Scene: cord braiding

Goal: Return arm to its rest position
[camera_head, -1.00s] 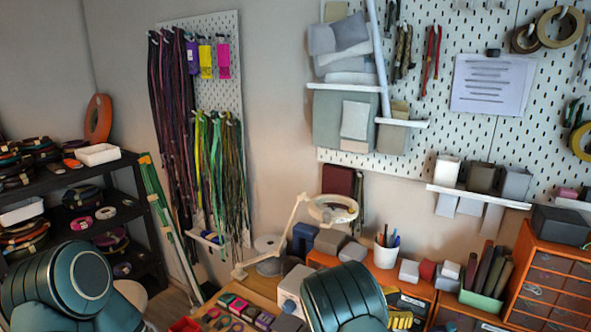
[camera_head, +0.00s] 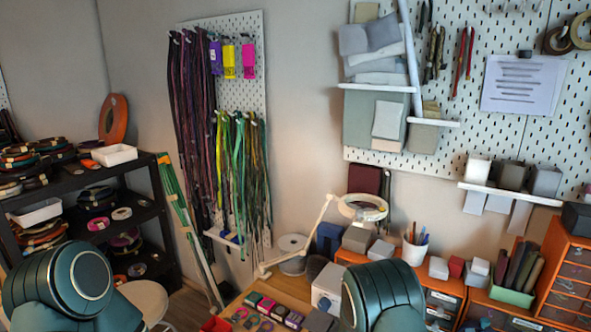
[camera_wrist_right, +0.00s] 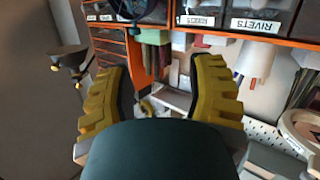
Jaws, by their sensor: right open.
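My right gripper (camera_wrist_right: 162,68) shows in the right wrist view. Its two yellow ribbed fingers stand well apart, with nothing held between them. Beyond the fingers is an orange-framed drawer unit (camera_wrist_right: 132,50). In the head view only a dark green rounded link of my right arm (camera_head: 385,297) shows at the bottom centre, in front of the bench. A similar link of my left arm (camera_head: 62,285) shows at the bottom left. Both grippers are out of the head view.
Orange drawers (camera_head: 567,280) stand at right. A black shelf (camera_head: 150,190) stands at left. Cords (camera_head: 190,120) hang on a pegboard.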

